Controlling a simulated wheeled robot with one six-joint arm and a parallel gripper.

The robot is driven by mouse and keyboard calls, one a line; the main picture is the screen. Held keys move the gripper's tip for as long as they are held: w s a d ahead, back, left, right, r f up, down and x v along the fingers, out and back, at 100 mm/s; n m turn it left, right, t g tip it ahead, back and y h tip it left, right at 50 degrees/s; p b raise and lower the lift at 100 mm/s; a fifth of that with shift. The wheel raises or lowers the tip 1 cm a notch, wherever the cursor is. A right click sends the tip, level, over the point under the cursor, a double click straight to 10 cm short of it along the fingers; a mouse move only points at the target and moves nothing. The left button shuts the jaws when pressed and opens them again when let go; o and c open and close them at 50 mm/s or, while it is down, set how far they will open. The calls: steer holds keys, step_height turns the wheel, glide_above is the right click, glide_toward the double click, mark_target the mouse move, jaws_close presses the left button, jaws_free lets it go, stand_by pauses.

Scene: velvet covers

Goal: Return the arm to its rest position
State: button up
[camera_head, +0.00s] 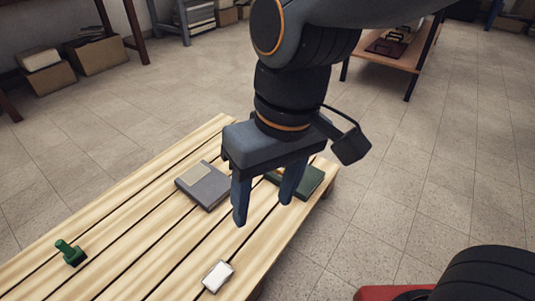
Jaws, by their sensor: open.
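My gripper (264,207) hangs from my arm, pointing down above the right part of a slatted wooden table (160,222). Its two blue fingers are apart and nothing shows between them. The arm reaches in from the upper right. Behind the fingers lies a dark green flat box or book (312,181), partly hidden by them. A grey flat box or book (203,185) with a beige label lies to the left of the gripper.
A green stamp-like object (70,253) stands at the table's left, and a small white block (217,276) lies near its front edge. A low table (392,52) with dark red items stands behind. Cardboard boxes (100,56) sit at the back left.

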steer(key=shift+d+r+p, duration=0.1)
steer(key=shift+r+p, duration=0.5)
steer(key=shift+r, duration=0.05)
stand_by(0.7)
steer(key=d+r+m+p, duration=0.2)
steer(key=d+r+p, duration=0.5)
steer(key=p, duration=0.5)
steer(key=d+r+m+h+p, duration=0.1)
steer(key=d+r+p, duration=0.5)
steer(key=r+p, duration=0.6)
steer(key=d+r+m+p, duration=0.4)
steer(key=d+r+p, duration=0.3)
steer(key=r+p, duration=0.3)
steer(key=p, duration=0.4)
steer(key=shift+d+h, duration=0.3)
steer(key=shift+d, duration=0.05)
